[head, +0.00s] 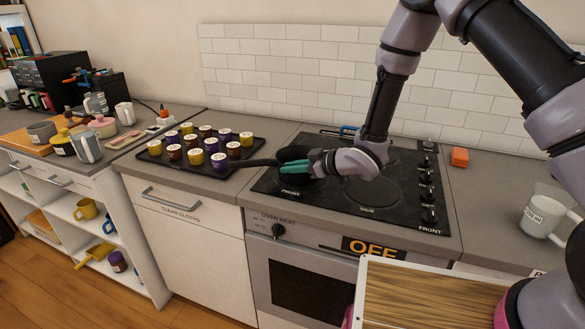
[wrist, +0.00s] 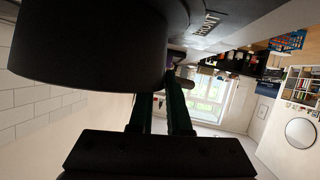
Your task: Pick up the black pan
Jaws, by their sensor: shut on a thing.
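The black pan (head: 291,154) is over the left side of the stove, partly hidden behind my gripper. Its dark handle (head: 260,162) points left toward the tray of jars. My gripper (head: 293,166) has teal fingers and comes in from the right, at the pan. In the wrist view the pan's dark round side (wrist: 90,50) fills the upper left, close to my gripper (wrist: 172,92). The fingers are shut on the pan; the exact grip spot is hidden. I cannot tell whether the pan is clear of the stove.
The black stove (head: 372,192) has knobs along its right side. A dark tray (head: 160,158) of purple, yellow and brown jars stands left of it. An orange block (head: 460,157) and a clear mug (head: 541,215) are on the right counter. A tiled wall (head: 270,60) is behind.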

